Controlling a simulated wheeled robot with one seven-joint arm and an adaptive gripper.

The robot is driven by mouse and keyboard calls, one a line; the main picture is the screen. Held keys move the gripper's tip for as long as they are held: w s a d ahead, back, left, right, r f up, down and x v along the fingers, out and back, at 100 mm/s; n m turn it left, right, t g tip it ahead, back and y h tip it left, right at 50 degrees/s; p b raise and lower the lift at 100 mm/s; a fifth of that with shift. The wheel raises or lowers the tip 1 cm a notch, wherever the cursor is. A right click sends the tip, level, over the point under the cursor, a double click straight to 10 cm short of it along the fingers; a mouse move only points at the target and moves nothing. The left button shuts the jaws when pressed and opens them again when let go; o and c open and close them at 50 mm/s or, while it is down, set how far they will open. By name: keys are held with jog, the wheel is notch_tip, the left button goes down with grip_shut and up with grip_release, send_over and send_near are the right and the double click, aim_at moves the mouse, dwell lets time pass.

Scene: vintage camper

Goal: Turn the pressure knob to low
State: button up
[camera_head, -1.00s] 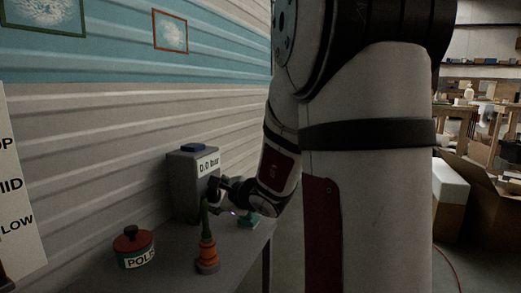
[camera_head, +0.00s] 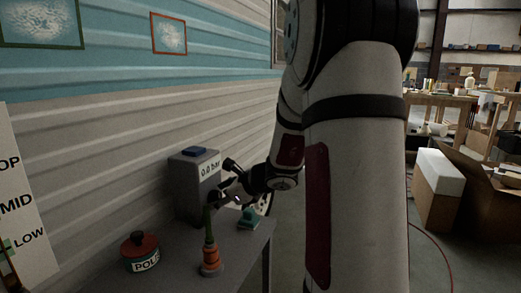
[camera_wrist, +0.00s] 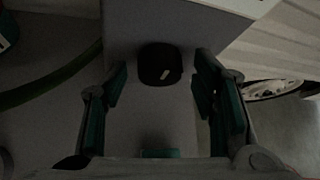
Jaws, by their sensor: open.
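The grey pressure box (camera_head: 186,190) stands on the grey table against the wall, with a blue top piece and a display that seems to read "0.0 bar". Its black round knob (camera_wrist: 160,60) shows in the wrist view, with a short pale, slanted mark near its lower edge. My gripper (camera_head: 226,188) is in front of the box in the head view. In the wrist view my gripper (camera_wrist: 160,100) is open, one finger to each side of the knob's line, with visible gaps and nothing held. Its depth to the knob is hard to judge.
A board with "MID" and "LOW" labels (camera_head: 25,220) is at left.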

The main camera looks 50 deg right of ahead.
jog(key=shift+d+r+m+g+y+p, duration=0.15)
jog(key=shift+m+y+p, duration=0.3)
jog(key=shift+p, duration=1.35)
jog(key=shift+r+m+g+y+p, duration=0.1)
jog(key=shift+m+g+y+p, duration=0.25)
jog(key=shift+p, duration=1.4)
